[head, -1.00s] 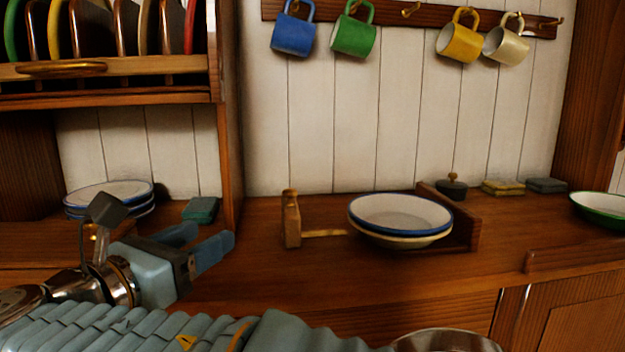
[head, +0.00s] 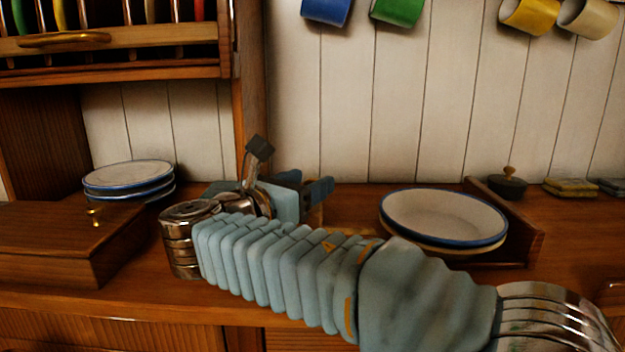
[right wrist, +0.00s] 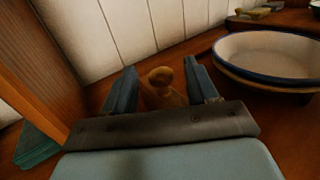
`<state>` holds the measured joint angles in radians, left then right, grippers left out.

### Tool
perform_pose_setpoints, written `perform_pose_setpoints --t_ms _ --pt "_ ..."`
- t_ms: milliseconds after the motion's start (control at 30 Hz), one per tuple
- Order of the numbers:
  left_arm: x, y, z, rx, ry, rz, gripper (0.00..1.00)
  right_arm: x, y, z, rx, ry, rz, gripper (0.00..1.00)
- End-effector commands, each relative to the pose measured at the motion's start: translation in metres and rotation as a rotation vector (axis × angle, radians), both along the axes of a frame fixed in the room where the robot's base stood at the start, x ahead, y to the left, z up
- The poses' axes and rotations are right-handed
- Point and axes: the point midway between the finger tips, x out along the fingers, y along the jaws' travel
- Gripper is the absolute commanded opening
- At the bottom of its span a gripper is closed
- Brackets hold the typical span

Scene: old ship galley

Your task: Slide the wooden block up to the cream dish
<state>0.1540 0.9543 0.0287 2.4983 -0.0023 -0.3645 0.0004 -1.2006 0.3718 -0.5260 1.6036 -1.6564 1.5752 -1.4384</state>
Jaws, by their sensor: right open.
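The wooden block (right wrist: 164,88), with a rounded knob on top, stands upright between the fingers of my right gripper (right wrist: 162,84) in the right wrist view. The fingers are open, and a gap shows between the knob and each finger. In the head view my right gripper (head: 318,188) is left of the dishes and hides most of the block. The cream dish (head: 448,249) shows as a pale rim beneath a blue-rimmed white dish (head: 443,216). The blue-rimmed dish is also at the right in the wrist view (right wrist: 270,50). My left gripper is out of view.
A wooden ledge (head: 520,222) stands right of the dishes, with a dark lidded pot (head: 507,185) behind it. A wooden box (head: 65,240) and stacked plates (head: 130,175) are at the left. Mugs hang above. A green item (right wrist: 38,146) lies by the upright.

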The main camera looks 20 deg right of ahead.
Motion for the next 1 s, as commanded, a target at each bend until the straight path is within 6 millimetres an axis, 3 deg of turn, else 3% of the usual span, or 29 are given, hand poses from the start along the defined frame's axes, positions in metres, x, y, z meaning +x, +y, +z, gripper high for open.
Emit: perform_pose_setpoints --t_ms 200,467,867,1000 --pt "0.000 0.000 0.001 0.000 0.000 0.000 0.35 0.012 -0.014 0.000 0.000 0.000 0.001 0.58" --pt "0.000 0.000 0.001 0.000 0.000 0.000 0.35 0.013 -0.016 0.000 0.000 0.000 0.001 0.58" --pt "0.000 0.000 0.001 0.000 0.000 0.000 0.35 0.013 -0.015 0.000 0.000 0.000 0.001 0.00" --pt "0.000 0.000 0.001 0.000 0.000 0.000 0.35 0.013 -0.015 0.000 0.000 0.000 0.001 0.00"
